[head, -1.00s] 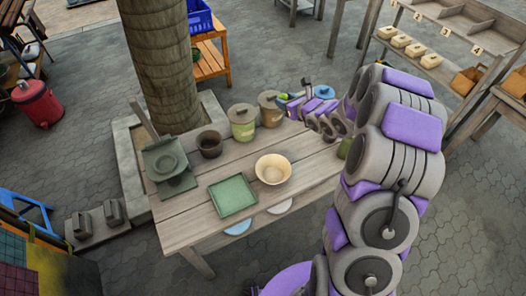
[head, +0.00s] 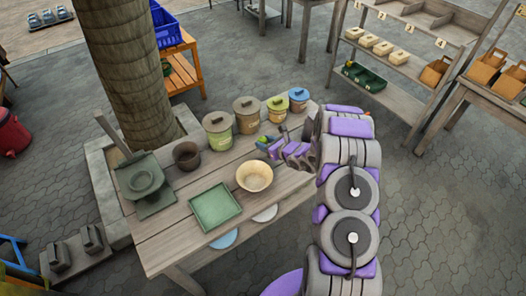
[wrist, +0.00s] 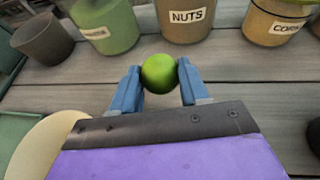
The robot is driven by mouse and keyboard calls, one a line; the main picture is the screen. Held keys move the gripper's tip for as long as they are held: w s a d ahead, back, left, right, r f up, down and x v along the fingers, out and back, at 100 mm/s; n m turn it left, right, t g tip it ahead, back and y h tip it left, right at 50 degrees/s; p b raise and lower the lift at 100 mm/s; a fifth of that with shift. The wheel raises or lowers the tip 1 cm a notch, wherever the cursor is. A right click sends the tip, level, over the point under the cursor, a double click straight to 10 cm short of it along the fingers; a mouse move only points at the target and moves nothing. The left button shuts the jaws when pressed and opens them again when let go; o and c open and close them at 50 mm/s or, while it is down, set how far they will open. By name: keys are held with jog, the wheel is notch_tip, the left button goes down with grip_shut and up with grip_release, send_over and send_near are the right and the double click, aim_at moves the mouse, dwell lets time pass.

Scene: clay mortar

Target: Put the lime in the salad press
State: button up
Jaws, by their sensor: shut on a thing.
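The green lime (wrist: 159,73) sits between the two blue fingertips of my gripper (wrist: 160,80) in the wrist view, and the fingers are shut on it from both sides. In the head view my gripper (head: 266,142) is over the table, behind the cream bowl and in front of the lidded jars; the lime is too small there to make out clearly. The dark green salad press (head: 146,181) stands at the left end of the table, with a lever rising at its back left. It is well to the left of my gripper.
A cream bowl (head: 254,176), a green square tray (head: 215,207) and a dark brown pot (head: 187,156) lie between my gripper and the press. Labelled jars, one reading NUTS (wrist: 184,17), line the back edge. A tree trunk (head: 132,70) rises behind the press.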

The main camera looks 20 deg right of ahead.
notch_tip(320, 180, down, 4)
jog(key=shift+f+b, duration=0.2)
jog(key=shift+b, duration=0.3)
jog(key=shift+r, duration=0.1)
jog(key=o, duration=1)
jog(key=shift+o, duration=0.2)
